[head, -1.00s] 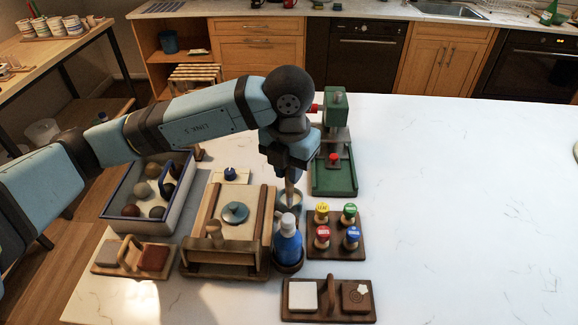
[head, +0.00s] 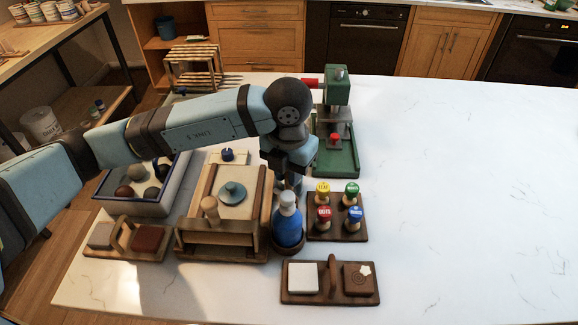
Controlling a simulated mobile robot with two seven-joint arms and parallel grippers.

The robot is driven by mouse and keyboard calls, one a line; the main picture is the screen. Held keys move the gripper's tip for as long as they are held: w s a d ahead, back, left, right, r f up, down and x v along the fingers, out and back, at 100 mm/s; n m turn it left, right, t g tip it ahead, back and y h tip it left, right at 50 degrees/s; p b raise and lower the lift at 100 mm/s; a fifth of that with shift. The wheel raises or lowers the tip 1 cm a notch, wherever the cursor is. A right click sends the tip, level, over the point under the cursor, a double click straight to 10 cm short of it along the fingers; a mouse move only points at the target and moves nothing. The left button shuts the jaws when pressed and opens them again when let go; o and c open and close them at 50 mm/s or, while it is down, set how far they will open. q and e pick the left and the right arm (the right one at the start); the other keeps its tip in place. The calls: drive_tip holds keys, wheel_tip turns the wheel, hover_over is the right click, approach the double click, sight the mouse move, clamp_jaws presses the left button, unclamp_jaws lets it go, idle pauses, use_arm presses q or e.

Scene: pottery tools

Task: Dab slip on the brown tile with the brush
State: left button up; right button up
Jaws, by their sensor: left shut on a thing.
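My left gripper (head: 292,180) points down behind the blue bottle with a pale top (head: 287,222). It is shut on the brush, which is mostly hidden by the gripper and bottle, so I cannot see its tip. A dark brown tile (head: 352,291) with a ring pattern and a small white shape on it sits on the right of a dark wooden holder (head: 331,297) at the front. A reddish-brown tile (head: 147,238) sits on the right of another wooden holder (head: 123,253) at the left. The slip cup is hidden. My right gripper is out of view.
A white tile (head: 303,277) and a grey tile (head: 102,235) share the two holders. The white table's right side (head: 480,200) is clear.

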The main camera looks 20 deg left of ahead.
use_arm(q)
drive_tip(key=shift+f, duration=0.5)
drive_tip(key=o, duration=0.8)
wheel_tip(320, 180, up, 14)
drive_tip(key=shift+s+f+b, duration=0.1)
drive_tip(key=shift+b, duration=0.35)
